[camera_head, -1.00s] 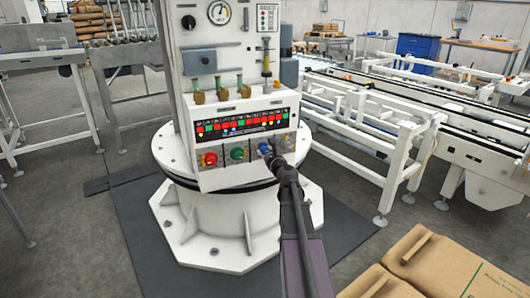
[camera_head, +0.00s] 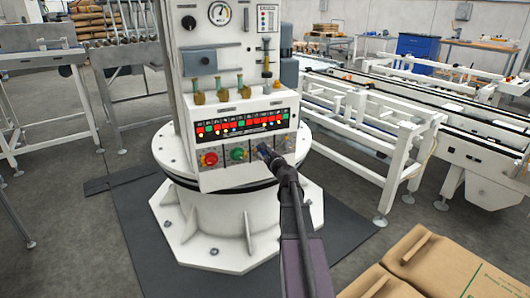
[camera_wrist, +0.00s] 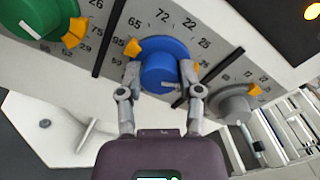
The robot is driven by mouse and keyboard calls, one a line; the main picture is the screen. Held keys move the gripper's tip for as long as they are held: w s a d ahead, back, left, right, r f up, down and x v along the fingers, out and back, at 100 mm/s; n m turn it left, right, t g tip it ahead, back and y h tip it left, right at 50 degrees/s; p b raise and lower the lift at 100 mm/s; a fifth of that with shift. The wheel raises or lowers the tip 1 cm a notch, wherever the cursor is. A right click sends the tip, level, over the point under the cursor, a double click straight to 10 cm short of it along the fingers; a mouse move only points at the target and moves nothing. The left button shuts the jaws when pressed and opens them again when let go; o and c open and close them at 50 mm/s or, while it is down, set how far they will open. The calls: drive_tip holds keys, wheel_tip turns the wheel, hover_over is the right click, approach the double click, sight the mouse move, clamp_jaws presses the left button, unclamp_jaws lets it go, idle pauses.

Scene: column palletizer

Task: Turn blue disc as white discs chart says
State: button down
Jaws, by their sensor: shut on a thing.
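The blue disc (camera_wrist: 160,62) is a round knob on the sloped front panel, with printed numbers such as 72, 22 and 25 around it. An orange marker (camera_wrist: 132,47) sits at its upper left, and another shows partly at its right. My gripper (camera_wrist: 159,70) has one finger on each side of the disc, shut on it. A pale mark (camera_wrist: 170,85) shows on its lower right edge. In the head view my gripper (camera_head: 268,156) covers part of the disc. The chart strip (camera_head: 245,123) above has red and green squares and small discs, too small to read.
A green knob (camera_wrist: 35,15) is left of the blue disc and a grey knob (camera_wrist: 235,105) is right of it. A red knob (camera_head: 209,159) is farther left. Brass-coloured handles (camera_head: 220,90) stand above the chart. Cardboard boxes (camera_head: 450,265) lie at lower right.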

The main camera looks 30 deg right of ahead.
drive_tip(key=n, duration=0.7)
drive_tip(key=shift+w+d+h, duration=0.1)
drive_tip(key=shift+d+h, duration=0.1)
drive_tip(key=shift+h, duration=0.1)
drive_tip(key=n, duration=0.5)
drive_tip(key=shift+n, duration=0.4)
drive_tip(key=shift+c, duration=1.3)
unclamp_jaws()
drive_tip(key=shift+a, duration=0.1)
drive_tip(key=shift+m, duration=0.4)
